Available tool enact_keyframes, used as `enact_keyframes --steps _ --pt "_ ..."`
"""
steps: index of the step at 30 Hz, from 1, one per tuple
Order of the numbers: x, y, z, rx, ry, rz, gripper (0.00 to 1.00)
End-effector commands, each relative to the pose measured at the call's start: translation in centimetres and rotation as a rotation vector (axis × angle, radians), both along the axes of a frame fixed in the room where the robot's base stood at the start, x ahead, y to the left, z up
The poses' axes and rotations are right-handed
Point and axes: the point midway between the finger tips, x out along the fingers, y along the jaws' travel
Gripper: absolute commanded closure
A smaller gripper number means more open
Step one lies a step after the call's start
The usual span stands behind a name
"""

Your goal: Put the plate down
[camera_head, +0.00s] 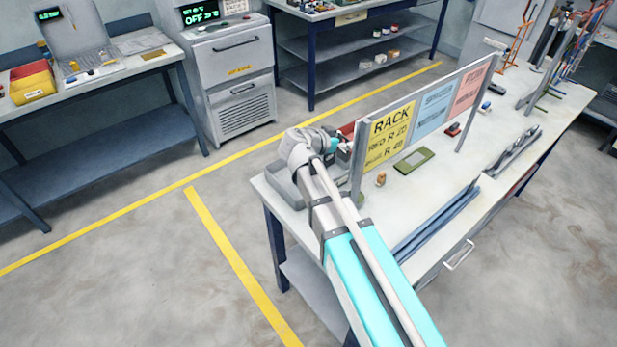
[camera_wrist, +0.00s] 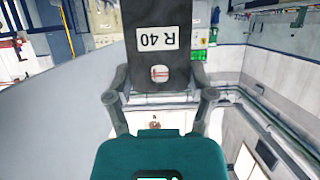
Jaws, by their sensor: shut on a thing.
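A dark plate (camera_wrist: 188,72) with a white label reading "R 40" fills the upper middle of the wrist view. The label appears upside down. My gripper (camera_wrist: 160,78) is shut on this plate, with a grey finger on either side of it. In the head view my gripper is at the far end of my arm, over the left end of the long workbench (camera_head: 441,220), beside the sign board. The held plate cannot be made out in the head view.
A grey tray (camera_head: 283,186) sits at the bench's left corner, close to my arm. The upright sign board (camera_head: 424,112), with a yellow "RACK" panel, stands beside my gripper. A green flat piece (camera_head: 413,160) and a small brown item (camera_head: 381,179) lie in front of it.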

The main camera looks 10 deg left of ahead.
Motion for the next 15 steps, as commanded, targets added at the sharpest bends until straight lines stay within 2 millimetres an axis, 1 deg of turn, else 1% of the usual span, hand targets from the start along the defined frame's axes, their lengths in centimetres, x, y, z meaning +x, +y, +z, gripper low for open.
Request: enact_keyframes --steps 1,5,15 --pt "1.0 -0.4 0.0 -0.001 -0.001 -0.009 0.86" --pt "2.2 -1.3 0.1 -0.001 0.000 -0.017 0.86" --pt "2.4 -1.6 0.1 -0.002 -0.001 -0.019 0.86"
